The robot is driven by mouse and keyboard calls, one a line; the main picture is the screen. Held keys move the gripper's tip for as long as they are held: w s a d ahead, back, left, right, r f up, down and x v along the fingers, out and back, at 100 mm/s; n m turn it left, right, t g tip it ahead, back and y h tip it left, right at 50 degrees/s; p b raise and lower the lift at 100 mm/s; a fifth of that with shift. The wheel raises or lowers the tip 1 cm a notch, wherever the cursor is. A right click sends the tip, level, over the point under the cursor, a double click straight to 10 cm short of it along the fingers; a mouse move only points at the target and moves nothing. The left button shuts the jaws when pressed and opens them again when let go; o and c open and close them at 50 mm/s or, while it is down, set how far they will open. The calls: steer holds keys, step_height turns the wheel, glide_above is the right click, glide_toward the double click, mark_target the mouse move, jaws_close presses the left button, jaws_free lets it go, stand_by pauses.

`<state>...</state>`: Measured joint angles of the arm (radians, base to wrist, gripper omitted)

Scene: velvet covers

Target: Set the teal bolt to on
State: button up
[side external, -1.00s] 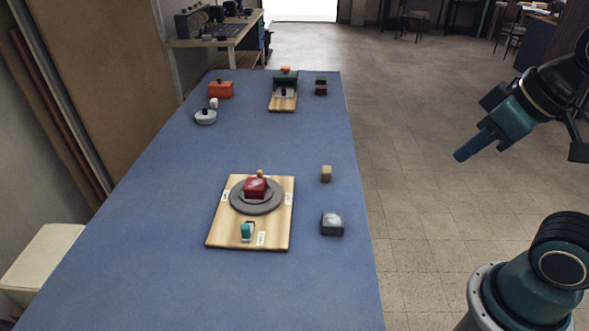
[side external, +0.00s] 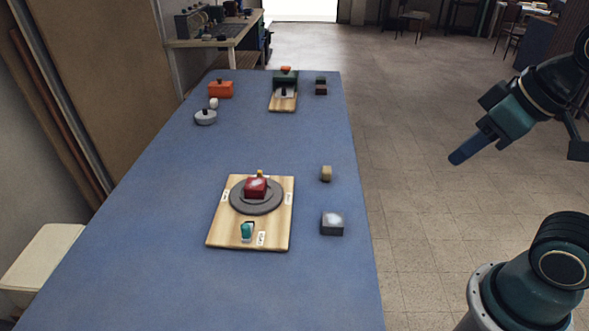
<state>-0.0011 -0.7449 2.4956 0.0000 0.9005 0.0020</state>
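The teal bolt (side external: 246,231) sits at the front of a wooden board (side external: 222,236) on the blue table. A small white label (side external: 261,239) is to its right, too small to read. A grey round disc (side external: 239,205) with a red block (side external: 256,187) on it lies behind the bolt on the same board. My arm is at the right, off the table and well away from the bolt. Its blue end part (side external: 472,148) points down and left. I cannot make out separate gripper fingers or whether they are apart.
A grey box (side external: 332,223) and a tan block (side external: 326,173) stand right of the board. Farther back are an orange box (side external: 221,89), a round silver lidded pot (side external: 206,117) and a second wooden board (side external: 283,103). The table's front is clear.

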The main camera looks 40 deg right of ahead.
steer(key=shift+o, duration=1.1)
steer(key=shift+w+r, duration=0.1)
steer(key=shift+w, duration=0.15)
steer(key=m+g, duration=0.2)
steer(key=g, duration=0.4)
glide_above(245, 226)
step_height(245, 226, down, 18)
steer(key=shift+f, duration=0.2)
step_height(245, 226, down, 14)
steer(key=shift+r, duration=0.25)
